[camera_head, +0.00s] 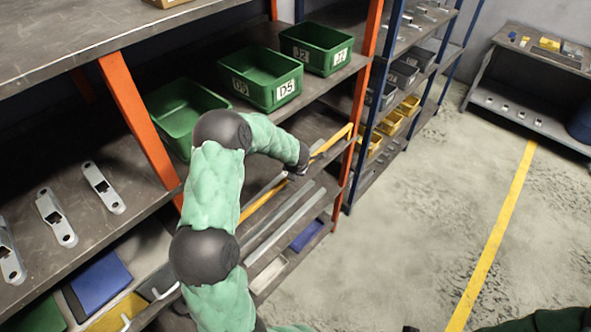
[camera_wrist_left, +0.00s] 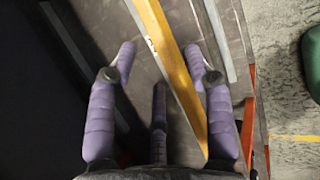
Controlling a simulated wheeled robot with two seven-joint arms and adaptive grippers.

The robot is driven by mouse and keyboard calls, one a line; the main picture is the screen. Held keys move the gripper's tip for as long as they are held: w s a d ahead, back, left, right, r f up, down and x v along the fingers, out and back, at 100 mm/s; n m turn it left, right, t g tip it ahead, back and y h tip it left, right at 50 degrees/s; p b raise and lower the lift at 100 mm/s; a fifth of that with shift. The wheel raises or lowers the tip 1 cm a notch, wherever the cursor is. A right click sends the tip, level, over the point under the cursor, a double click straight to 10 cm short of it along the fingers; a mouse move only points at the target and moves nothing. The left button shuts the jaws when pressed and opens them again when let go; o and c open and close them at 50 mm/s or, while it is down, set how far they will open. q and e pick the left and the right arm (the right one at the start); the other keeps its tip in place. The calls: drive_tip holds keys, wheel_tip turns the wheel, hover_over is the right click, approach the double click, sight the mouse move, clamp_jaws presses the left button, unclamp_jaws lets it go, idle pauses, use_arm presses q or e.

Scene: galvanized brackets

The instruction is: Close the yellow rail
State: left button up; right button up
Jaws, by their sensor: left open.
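The yellow rail (camera_head: 262,198) is a long thin bar running along the shelf front below the green bins, from beside my arm to near the orange post. My left gripper (camera_head: 299,168) is at the middle of the rail and hides a short part of it. In the left wrist view the yellow rail (camera_wrist_left: 176,62) runs between the spread purple fingers of my left gripper (camera_wrist_left: 161,62), which is open. I cannot tell whether a finger touches the rail. My right gripper is not in view.
Grey metal bars (camera_head: 285,220) run alongside the yellow rail. Green bins (camera_head: 262,78) stand on the shelf above, and an orange post (camera_head: 359,105) rises at its right end. A blue box (camera_head: 306,236) lies lower. The floor at right is open, with a yellow line (camera_head: 500,230).

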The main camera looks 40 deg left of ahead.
use_arm(q)
drive_tip(key=v, duration=0.6)
drive_tip(key=shift+s+r, duration=0.15)
drive_tip(key=shift+r, duration=0.1)
drive_tip(key=s+d+f+m+h+b, duration=0.1)
drive_tip(key=s+d+f+m+b, duration=0.1)
drive_tip(key=d+f+m+b, duration=0.5)
drive_tip(key=s+d+f+m+g+h, duration=0.1)
drive_tip(key=s+d+f+m, duration=0.25)
drive_tip(key=f, duration=0.75)
drive_tip(key=s+d+f+m+h+b, duration=0.1)
drive_tip(key=s+d+f+m+b, duration=0.1)
drive_tip(key=d+f+m+b, duration=0.35)
drive_tip(key=s+d+f+m+g+h+b, duration=0.3)
drive_tip(key=s+d+f+m+h+b, duration=0.2)
drive_tip(key=s+d+f+m, duration=1)
drive_tip(key=s+d+f+b, duration=0.1)
drive_tip(key=s+d+f, duration=0.1)
drive_tip(key=d+f, duration=0.1)
drive_tip(key=shift+s+m+g+b, duration=0.3)
drive_tip(key=shift+s+m+b, duration=0.05)
drive_tip(key=shift+m, duration=0.05)
